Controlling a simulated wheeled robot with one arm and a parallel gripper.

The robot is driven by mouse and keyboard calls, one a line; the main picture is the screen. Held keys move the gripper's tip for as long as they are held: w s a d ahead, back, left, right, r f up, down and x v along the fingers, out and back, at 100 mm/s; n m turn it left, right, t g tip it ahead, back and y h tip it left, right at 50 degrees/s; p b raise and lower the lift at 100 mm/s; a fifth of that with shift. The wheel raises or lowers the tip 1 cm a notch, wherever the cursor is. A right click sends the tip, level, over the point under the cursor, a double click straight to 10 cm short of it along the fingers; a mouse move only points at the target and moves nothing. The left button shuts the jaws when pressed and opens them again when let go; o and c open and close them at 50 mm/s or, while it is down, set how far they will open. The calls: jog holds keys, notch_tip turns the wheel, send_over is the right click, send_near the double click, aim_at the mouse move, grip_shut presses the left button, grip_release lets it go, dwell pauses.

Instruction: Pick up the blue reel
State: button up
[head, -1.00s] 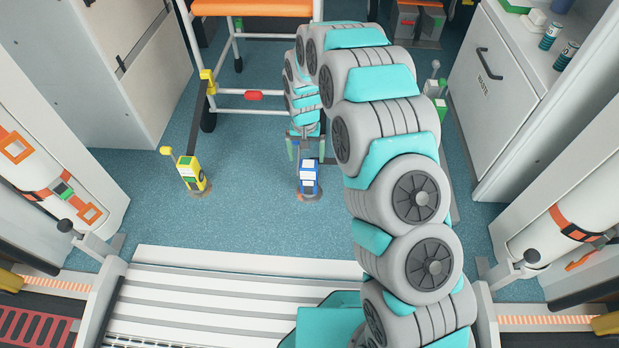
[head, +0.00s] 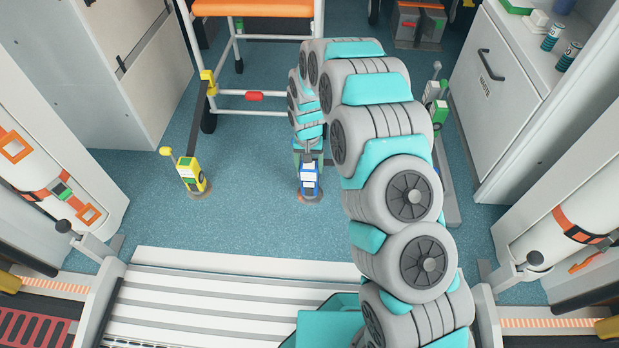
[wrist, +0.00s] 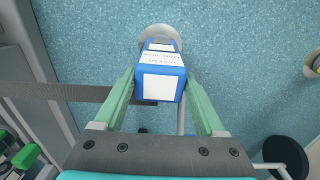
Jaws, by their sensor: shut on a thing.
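The blue reel (head: 310,176) has white label panels and stands upright on a round base on the blue floor, in the middle of the head view. It also shows in the wrist view (wrist: 160,78), with its labelled top towards the camera. My gripper (wrist: 157,80) is at the reel, with its two green fingers on either side of the reel's body, shut on it. In the head view my gripper (head: 309,160) reaches down onto the reel from above, and the fingers are partly hidden there.
A yellow reel (head: 192,175) stands to the left on the floor. An orange-topped wheeled frame (head: 252,10) is behind. A white cabinet (head: 495,90) is at right. The floor in front of the reel is clear.

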grip_shut()
jog(key=shift+r, duration=0.15)
dwell(0.5)
jog(key=shift+r, duration=0.6)
jog(key=shift+s+r+p, duration=0.2)
jog(key=shift+r+p, duration=0.05)
jog(key=shift+r, duration=0.35)
jog(key=shift+s+r+p, duration=0.15)
jog(key=shift+r+p, duration=0.05)
jog(key=shift+r, duration=0.4)
jog(key=s+r+p, duration=0.1)
jog(key=s, duration=1.4)
jog(key=shift+a, duration=0.4)
jog(key=shift+s, duration=0.1)
jog(key=shift+r, duration=0.15)
